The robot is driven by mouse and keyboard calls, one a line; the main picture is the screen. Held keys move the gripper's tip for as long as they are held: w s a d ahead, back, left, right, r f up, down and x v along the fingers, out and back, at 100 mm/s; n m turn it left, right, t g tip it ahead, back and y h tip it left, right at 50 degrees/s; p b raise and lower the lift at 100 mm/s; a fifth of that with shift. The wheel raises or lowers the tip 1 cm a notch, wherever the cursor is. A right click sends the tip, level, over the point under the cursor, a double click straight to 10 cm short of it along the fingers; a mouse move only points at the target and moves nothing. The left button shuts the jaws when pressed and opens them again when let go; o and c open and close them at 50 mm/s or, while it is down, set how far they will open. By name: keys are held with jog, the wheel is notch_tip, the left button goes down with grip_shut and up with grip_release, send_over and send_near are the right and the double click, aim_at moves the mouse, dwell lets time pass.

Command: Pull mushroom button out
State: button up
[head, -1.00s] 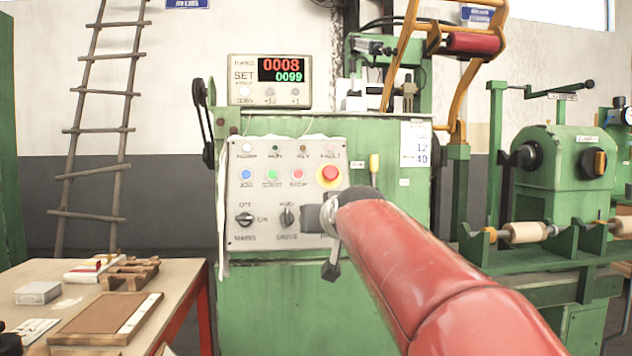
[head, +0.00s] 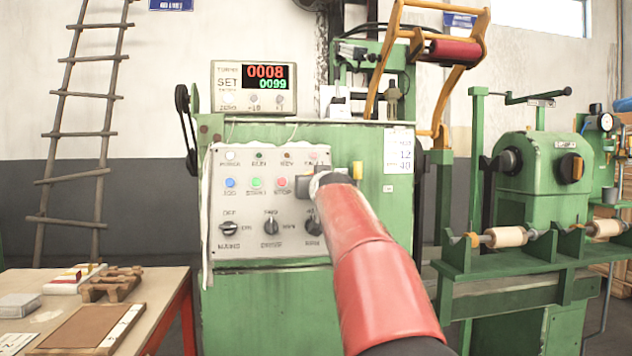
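The control panel (head: 255,208) is on the front of the green machine. The red mushroom button with its yellow ring is not visible now; my arm's end covers its place at the panel's right side. My gripper (head: 304,186) is a dark shape at the end of my red arm, in front of that place, right of the red stop button (head: 281,183). Its fingers are mostly hidden behind the wrist, so I cannot tell whether they are open, shut or touching the button.
Rotary knobs (head: 271,226) line the panel's lower row, close below my gripper. A counter display (head: 254,87) stands on top of the machine. A wooden table (head: 150,318) with small items is at lower left. A green winding machine (head: 540,185) stands at right.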

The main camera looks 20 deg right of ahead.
grip_shut()
jog(key=shift+s+a+r, duration=0.15)
jog(key=shift+s+r, duration=0.05)
jog(key=shift+s, duration=0.3)
grip_release()
jog(key=shift+s, duration=0.1)
jog(key=b+v, duration=0.2)
jog(key=v, duration=0.5)
jog(key=shift+s, duration=0.35)
jog(key=shift+a, duration=0.15)
